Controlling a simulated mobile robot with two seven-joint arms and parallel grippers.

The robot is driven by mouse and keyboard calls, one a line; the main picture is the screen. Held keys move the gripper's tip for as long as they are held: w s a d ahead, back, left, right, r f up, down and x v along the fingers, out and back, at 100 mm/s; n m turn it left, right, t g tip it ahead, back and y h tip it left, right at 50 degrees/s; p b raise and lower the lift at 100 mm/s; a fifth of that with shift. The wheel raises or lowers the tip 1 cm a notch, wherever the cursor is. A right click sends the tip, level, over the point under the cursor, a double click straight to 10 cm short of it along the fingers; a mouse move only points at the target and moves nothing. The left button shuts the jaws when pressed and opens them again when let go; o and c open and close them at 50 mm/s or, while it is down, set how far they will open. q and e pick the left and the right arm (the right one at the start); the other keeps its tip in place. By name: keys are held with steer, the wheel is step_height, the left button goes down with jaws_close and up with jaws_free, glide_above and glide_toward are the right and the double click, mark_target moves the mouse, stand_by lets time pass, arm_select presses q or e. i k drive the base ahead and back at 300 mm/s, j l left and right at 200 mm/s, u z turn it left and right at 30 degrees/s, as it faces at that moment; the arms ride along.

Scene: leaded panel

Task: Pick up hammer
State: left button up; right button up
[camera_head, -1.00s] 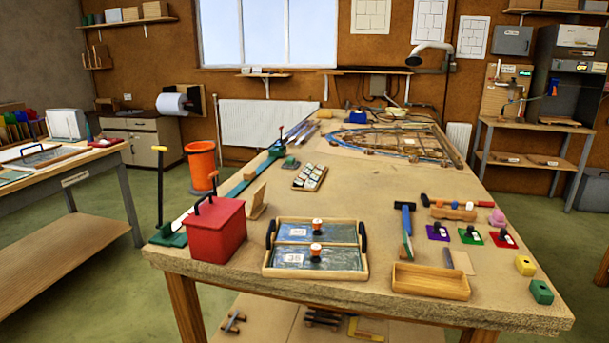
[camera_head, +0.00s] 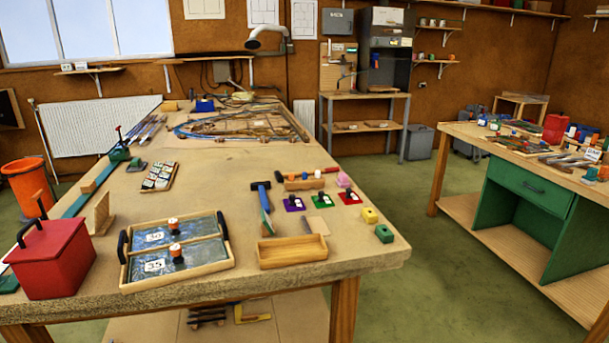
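A hammer (camera_head: 265,207) with a dark blue head and a blue-green handle lies on the main workbench, its head toward the back. It is just left of several small coloured squares and behind an open wooden tray. A second hammer-like tool (camera_head: 323,171) with a dark head and red handle lies behind the squares, at a wooden block (camera_head: 303,183). Neither of my grippers is in view.
The main workbench (camera_head: 225,168) also holds a red box (camera_head: 52,262), a wooden tray with two glass sheets (camera_head: 174,252), an empty wooden tray (camera_head: 292,250) and a leaded panel (camera_head: 235,122). Green floor (camera_head: 425,255) separates it from a cluttered green-fronted bench (camera_head: 530,192) at right.

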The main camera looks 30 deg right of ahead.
mark_target(280, 178)
steer(key=i+l+z, duration=0.15)
steer(key=l+z, duration=0.3)
steer(key=i+l+z, duration=0.2)
steer(key=z, duration=0.25)
steer(key=i+l+z, duration=0.2)
steer(key=z, duration=0.25)
steer(key=i+l+z, duration=0.2)
steer(key=z, duration=0.25)
steer(key=i+l+z, duration=0.15)
steer(key=z, duration=0.3)
steer(key=i+z, duration=0.4)
steer(key=i+l+u, duration=0.1)
steer(key=i, duration=0.45)
steer(key=i+l+u, duration=0.1)
steer(key=i, duration=0.45)
steer(key=i+u, duration=0.95)
steer(key=u, duration=0.2)
steer(key=i+u, duration=0.25)
steer(key=u, duration=0.15)
steer(key=i+u, duration=0.25)
steer(key=u, duration=0.2)
steer(key=i+u, duration=0.25)
steer(key=u, duration=0.15)
steer(key=i+l+u, duration=0.1)
steer(key=i+u, duration=0.2)
steer(key=i+l+u, duration=0.1)
steer(key=u, duration=0.15)
steer(key=i, duration=0.1)
